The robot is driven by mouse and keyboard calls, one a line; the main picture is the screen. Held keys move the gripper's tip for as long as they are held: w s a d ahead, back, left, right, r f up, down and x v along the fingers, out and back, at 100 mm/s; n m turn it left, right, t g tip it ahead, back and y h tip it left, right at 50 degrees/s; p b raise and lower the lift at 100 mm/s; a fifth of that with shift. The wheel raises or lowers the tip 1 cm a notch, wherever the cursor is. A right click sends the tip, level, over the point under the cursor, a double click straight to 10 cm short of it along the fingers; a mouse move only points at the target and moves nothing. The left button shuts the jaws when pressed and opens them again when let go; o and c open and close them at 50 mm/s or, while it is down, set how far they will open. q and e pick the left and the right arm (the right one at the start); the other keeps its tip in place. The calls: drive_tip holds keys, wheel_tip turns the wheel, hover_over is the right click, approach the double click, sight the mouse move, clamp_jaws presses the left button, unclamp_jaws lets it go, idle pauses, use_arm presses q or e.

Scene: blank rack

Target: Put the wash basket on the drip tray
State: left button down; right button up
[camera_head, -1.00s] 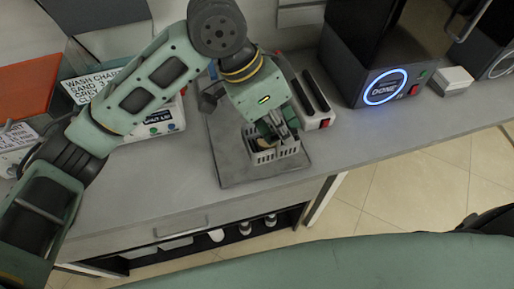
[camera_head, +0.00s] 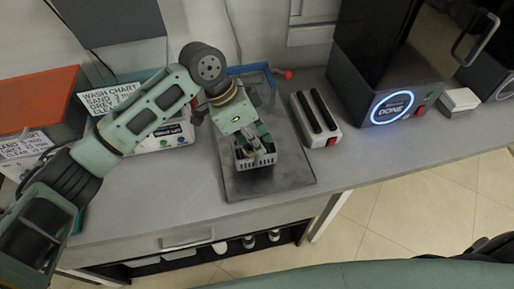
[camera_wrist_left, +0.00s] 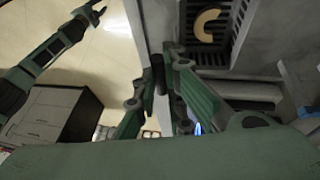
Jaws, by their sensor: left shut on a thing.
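The wash basket (camera_head: 257,161) is a small pale grey slotted basket. It is over the left middle of the drip tray (camera_head: 285,180), a flat dark grey plate on the counter. I cannot tell whether its base touches the plate. My left gripper (camera_head: 250,143) reaches down into the basket and is shut on it; the exact grip is partly hidden. In the left wrist view the fingers (camera_wrist_left: 158,75) are close together beside the basket's dark grated inside (camera_wrist_left: 226,14), which holds a tan curved piece (camera_wrist_left: 207,24). My right gripper (camera_wrist_left: 92,12) is small and far off there.
A white unit with dark slots (camera_head: 316,119) stands right of the tray, near a black machine with a glowing ring (camera_head: 392,107). Boxes and a wash chart (camera_head: 112,97) are at left. Counter is clear in front of the machine.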

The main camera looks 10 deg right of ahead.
use_arm(q)
drive_tip(key=shift+f, duration=1.55)
drive_tip(key=c, duration=1.8)
unclamp_jaws()
drive_tip(key=b+v, duration=0.1)
drive_tip(key=v, duration=1.1)
